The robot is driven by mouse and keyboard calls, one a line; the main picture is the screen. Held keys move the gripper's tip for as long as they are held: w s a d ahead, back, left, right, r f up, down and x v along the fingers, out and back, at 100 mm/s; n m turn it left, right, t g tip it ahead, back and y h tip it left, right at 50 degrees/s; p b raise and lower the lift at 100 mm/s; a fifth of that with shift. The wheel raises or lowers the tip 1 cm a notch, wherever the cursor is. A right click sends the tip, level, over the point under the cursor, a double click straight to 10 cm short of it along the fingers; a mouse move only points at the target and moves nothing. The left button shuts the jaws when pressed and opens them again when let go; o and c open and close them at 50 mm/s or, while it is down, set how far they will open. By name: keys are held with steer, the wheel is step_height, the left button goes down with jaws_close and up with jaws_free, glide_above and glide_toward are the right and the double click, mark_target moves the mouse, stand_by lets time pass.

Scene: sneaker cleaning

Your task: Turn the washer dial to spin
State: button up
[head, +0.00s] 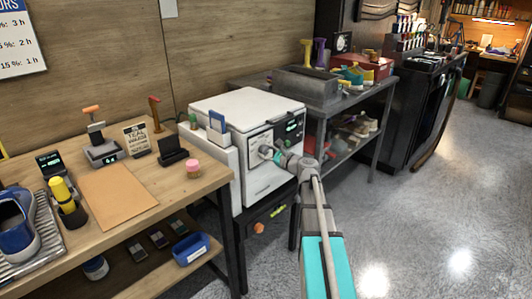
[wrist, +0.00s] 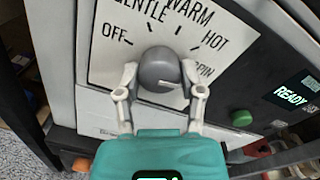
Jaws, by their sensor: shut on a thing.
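The white washer (head: 240,108) stands beside the bench, with its control panel facing the aisle. In the wrist view its round grey dial (wrist: 159,66) sits on a white plate (wrist: 105,58) marked OFF, GENTLE, WARM, HOT and SPIN. A short white pointer line on the dial lies toward the right, on the side of the SPIN label (wrist: 203,72), which is partly covered by a finger. My gripper (wrist: 160,80) is shut on the dial, one finger on each side. In the head view my gripper (head: 268,152) meets the panel front.
A green button (wrist: 242,118) and a lit READY display (wrist: 290,96) sit right of the dial. The wooden bench (head: 190,188) with cleaning tools stands left of the washer. A metal shelf (head: 372,98) with shoes stands to its right. The floor (head: 430,200) at right is open.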

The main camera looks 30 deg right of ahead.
steer(key=o, duration=1.2)
steer(key=shift+c, duration=0.2)
steer(key=shift+s, duration=0.1)
steer(key=v, duration=1.1)
steer(key=shift+s, duration=0.35)
steer(key=shift+d, duration=0.1)
